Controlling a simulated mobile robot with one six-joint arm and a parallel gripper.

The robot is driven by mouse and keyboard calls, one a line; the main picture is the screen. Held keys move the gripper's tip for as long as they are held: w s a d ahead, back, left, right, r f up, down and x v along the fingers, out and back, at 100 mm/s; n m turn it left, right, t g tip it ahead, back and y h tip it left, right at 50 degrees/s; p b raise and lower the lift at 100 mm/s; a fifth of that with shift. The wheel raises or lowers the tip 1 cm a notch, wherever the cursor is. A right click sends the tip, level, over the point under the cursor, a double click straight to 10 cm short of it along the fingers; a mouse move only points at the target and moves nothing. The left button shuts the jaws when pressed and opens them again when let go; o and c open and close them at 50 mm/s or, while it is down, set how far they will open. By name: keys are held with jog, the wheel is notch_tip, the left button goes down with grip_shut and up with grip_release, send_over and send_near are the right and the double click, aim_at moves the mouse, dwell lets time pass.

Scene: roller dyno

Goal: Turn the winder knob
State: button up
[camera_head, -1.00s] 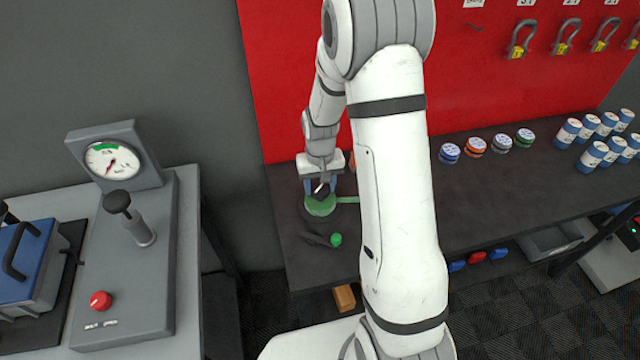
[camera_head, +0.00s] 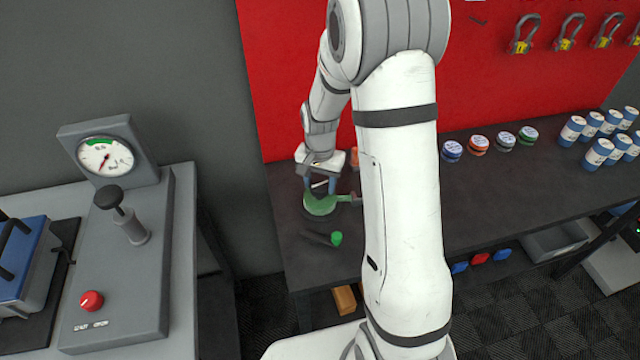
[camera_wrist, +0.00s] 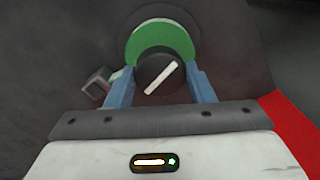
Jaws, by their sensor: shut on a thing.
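The winder is a green round body (camera_head: 318,207) on the dark bench, with a short green arm to its right. In the wrist view its green disc (camera_wrist: 160,33) lies beyond a black knob (camera_wrist: 148,70) with a white pointer line, slanting up to the right. My gripper (camera_head: 320,186) is over the winder from above. In the wrist view the blue fingers of my gripper (camera_wrist: 162,77) are shut on the knob, one on each side. The knob is small and partly hidden by the fingers in the head view.
A green-ended black tool (camera_head: 336,239) lies in front of the winder. An orange item (camera_head: 355,157) stands behind it, partly hidden by my arm. Several round tins (camera_head: 478,145) and blue-white cans (camera_head: 597,153) stand at right. A grey gauge unit (camera_head: 110,255) is at left.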

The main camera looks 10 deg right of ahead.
aim_at(320, 184)
jog(key=shift+m, duration=0.6)
jog(key=o, duration=1)
jog(key=shift+c, duration=0.2)
notch_tip(320, 184, up, 7)
jog(key=shift+b, duration=0.5)
jog(key=shift+r, duration=0.4)
